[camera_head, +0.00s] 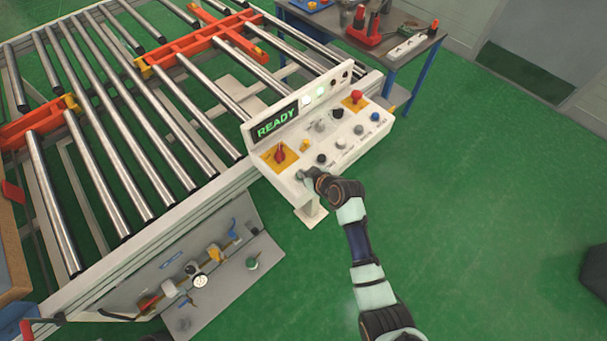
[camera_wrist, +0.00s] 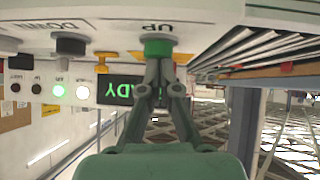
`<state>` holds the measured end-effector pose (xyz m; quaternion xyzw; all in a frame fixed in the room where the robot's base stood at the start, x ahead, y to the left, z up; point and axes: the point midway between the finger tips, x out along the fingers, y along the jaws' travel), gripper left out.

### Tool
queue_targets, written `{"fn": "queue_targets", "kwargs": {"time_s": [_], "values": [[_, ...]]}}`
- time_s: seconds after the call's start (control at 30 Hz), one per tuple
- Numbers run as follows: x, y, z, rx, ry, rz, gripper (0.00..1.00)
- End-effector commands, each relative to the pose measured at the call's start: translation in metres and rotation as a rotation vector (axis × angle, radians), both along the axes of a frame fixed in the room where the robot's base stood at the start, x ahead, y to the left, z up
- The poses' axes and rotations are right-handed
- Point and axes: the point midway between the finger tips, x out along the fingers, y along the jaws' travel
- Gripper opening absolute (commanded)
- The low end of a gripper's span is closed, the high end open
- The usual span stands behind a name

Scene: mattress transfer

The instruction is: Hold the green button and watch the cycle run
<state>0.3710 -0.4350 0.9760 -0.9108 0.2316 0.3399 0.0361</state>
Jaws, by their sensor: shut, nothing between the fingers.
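In the wrist view, which is upside down, the green button (camera_wrist: 158,47) sits on the control panel beside the label "UP". My gripper (camera_wrist: 158,68) is shut and empty, its fingertips at the green button's face. I cannot tell whether the button is pressed in. In the head view my gripper (camera_head: 307,176) is at the front left corner of the white control panel (camera_head: 345,150) and hides the green button. The display (camera_head: 277,120) reads "READY" in green. A green lamp (camera_wrist: 58,91) and a white lamp (camera_wrist: 82,92) beside the display are lit.
A black button (camera_wrist: 70,45) labelled "DOWN" is next to the green one. A red knob (camera_head: 281,155) on a yellow plate and a red mushroom button (camera_head: 356,97) stand on the panel. The roller conveyor (camera_head: 150,110) with orange brackets lies left.

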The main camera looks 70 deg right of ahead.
Motion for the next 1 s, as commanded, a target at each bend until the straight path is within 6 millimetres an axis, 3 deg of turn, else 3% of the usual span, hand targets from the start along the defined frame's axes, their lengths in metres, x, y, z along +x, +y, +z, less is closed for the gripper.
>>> {"fn": "queue_targets", "kwargs": {"time_s": [0.17, 0.37, 1.0], "values": [[0.000, 0.000, 0.000, 0.000, 0.000, 0.000, 0.00], [0.000, 0.000, -0.022, 0.000, 0.001, 0.000, 0.00], [-0.001, 0.002, -0.023, 0.006, 0.006, 0.001, 0.00]]}}
